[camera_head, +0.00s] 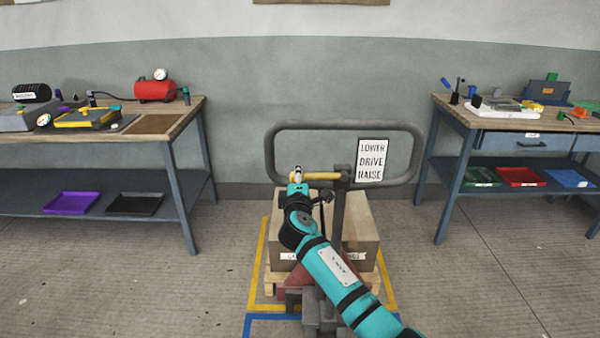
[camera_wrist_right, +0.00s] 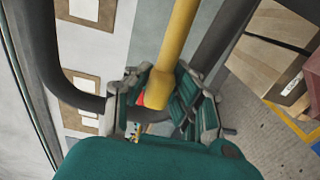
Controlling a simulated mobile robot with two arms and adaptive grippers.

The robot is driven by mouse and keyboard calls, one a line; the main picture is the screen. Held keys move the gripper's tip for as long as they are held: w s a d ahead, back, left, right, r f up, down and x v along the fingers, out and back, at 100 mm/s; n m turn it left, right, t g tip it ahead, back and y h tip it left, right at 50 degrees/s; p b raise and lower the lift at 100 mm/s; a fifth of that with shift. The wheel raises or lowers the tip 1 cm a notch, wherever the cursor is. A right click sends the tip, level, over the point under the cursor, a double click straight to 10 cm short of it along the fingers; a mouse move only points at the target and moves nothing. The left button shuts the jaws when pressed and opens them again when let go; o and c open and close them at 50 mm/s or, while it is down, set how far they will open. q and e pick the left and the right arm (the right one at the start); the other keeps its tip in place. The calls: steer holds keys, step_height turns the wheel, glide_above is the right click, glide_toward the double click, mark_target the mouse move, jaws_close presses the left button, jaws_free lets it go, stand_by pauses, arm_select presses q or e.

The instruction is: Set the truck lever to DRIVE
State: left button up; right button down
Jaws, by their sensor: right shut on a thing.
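The truck lever (camera_head: 322,176) is a yellow bar on the pallet truck's handle (camera_head: 272,150). It sticks out to the left from the dark upright post, about level. A white placard (camera_head: 372,160) on the handle reads LOWER, DRIVE, RAISE from top to bottom. Which setting the lever is at I cannot tell. My right gripper (camera_head: 298,178) is at the lever's left end. In the right wrist view, the lever (camera_wrist_right: 180,45) runs down between the teal fingers of my right gripper (camera_wrist_right: 168,98), which are shut on its end. My left gripper is not in view.
The pallet truck (camera_head: 322,318) stands before a cardboard box (camera_head: 357,225) on a pallet, inside yellow and blue floor lines. Workbenches with tools and trays stand at left (camera_head: 187,110) and right (camera_head: 470,120). The floor between them and the truck is clear.

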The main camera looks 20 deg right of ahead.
steer(key=c, duration=1.1)
jaws_free()
steer(key=shift+c, duration=0.2)
